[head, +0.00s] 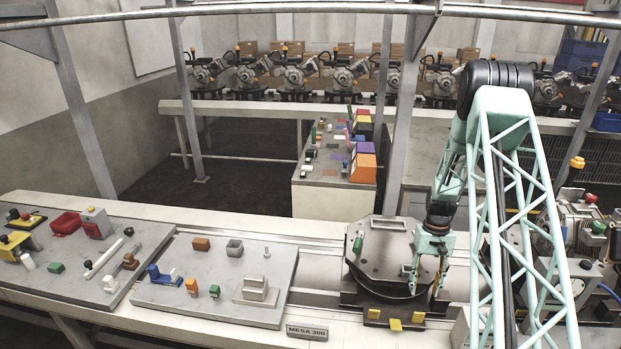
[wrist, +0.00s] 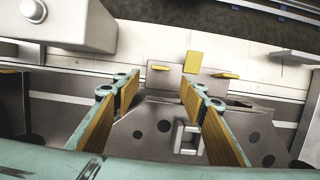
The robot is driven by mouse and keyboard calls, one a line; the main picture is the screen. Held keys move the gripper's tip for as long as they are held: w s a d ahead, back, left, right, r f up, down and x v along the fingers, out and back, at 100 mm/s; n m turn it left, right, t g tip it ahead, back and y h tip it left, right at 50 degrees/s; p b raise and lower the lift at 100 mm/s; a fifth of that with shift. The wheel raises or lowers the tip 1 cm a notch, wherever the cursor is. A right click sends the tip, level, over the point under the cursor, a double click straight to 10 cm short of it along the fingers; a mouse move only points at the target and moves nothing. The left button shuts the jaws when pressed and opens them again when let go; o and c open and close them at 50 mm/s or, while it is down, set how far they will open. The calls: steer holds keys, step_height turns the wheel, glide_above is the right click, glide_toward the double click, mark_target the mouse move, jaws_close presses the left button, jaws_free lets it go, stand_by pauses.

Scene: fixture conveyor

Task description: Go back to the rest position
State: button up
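My gripper (head: 425,282) hangs on the right side of the dark fixture (head: 375,262) on the conveyor, fingers pointing down. In the wrist view my gripper (wrist: 157,90) shows two yellow-lined fingers spread apart with nothing held between them. The fixture plate (wrist: 135,135) with round holes lies beneath the fingers. A small grey rectangular frame (wrist: 178,140) shows on the plate between the fingers; it also shows at the plate's far side in the head view (head: 376,222). I cannot tell whether the fingertips touch the fixture.
Yellow tabs (head: 395,324) stick out at the fixture's front. Left of it is a grey board (head: 215,305) with several small parts, and another board (head: 110,235) farther left. Machinery (head: 590,225) stands close on the right. A metal rail (head: 300,14) crosses overhead.

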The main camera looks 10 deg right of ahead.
steer(key=shift+w+a+r, duration=0.15)
steer(key=shift+a+r, duration=0.05)
steer(key=shift+r, duration=0.4)
steer(key=s+a+r+n+t+b, duration=0.1)
steer(key=a+r+b, duration=0.1)
steer(key=a+r, duration=0.45)
steer(key=a+r+h+b, duration=0.1)
steer(key=a+r+b, duration=0.25)
steer(key=r, duration=0.65)
steer(key=s+a+r+n+t+b, duration=0.1)
steer(key=a+r, duration=0.4)
steer(key=r, duration=0.4)
steer(key=s+a+r+t+b, duration=0.2)
steer(key=s+a+r+b, duration=0.3)
steer(key=s+a+r, duration=0.65)
steer(key=s+a+n+t+b, duration=0.1)
steer(key=s+a+b, duration=0.3)
steer(key=s, duration=0.8)
steer(key=s+a+n+t+b, duration=0.1)
steer(key=s+a+b, duration=0.3)
steer(key=s+a, duration=0.4)
steer(key=s+f, duration=0.1)
steer(key=s, duration=0.4)
steer(key=shift+s+a+n, duration=0.2)
steer(key=shift+s+n, duration=0.05)
steer(key=shift+n, duration=0.05)
